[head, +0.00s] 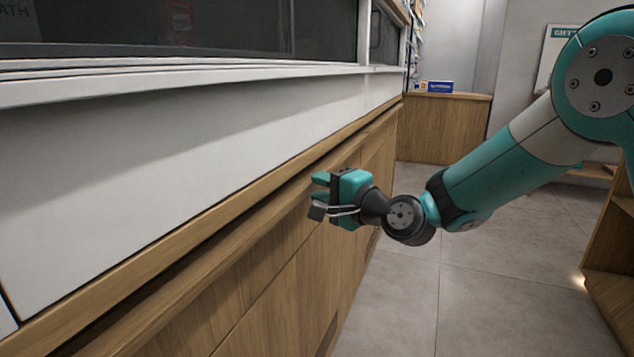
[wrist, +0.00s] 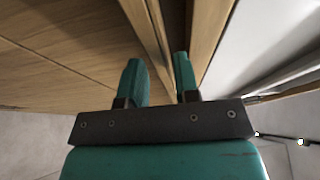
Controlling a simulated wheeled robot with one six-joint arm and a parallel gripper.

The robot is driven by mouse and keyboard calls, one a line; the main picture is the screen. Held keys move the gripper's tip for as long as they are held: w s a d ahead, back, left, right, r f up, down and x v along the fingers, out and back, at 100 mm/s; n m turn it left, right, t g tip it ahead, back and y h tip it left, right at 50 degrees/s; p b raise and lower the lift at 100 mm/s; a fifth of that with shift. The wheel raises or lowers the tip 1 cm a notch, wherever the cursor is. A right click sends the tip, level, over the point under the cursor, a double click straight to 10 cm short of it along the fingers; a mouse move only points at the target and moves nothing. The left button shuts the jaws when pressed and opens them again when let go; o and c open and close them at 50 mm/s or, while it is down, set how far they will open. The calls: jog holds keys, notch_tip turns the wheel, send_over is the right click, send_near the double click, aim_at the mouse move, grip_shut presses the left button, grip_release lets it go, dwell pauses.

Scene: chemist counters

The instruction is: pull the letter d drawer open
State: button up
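No letter d or other drawer label is readable in either view, so I cannot tell which front is the letter d drawer. Wooden fronts (head: 262,312) with thin seams run along the counter on the left; they also show in the wrist view (wrist: 60,65). My gripper (head: 315,195) is beside the counter's wooden upper edge, its fingers pointing at it. In the wrist view my gripper (wrist: 157,62) has its two teal fingers apart with nothing held between them. A wooden edge lies beyond the fingertips; whether they touch it I cannot tell.
A wooden ledge (head: 190,240) runs along the counter below a white panel (head: 150,150) and dark glass (head: 200,25). A wooden counter (head: 445,127) with a blue box (head: 440,87) stands at the back. Wooden shelving (head: 610,270) is at right. Tiled floor (head: 400,300) between is clear.

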jog(key=shift+x, duration=0.95)
jog(key=shift+c, duration=0.3)
grip_shut()
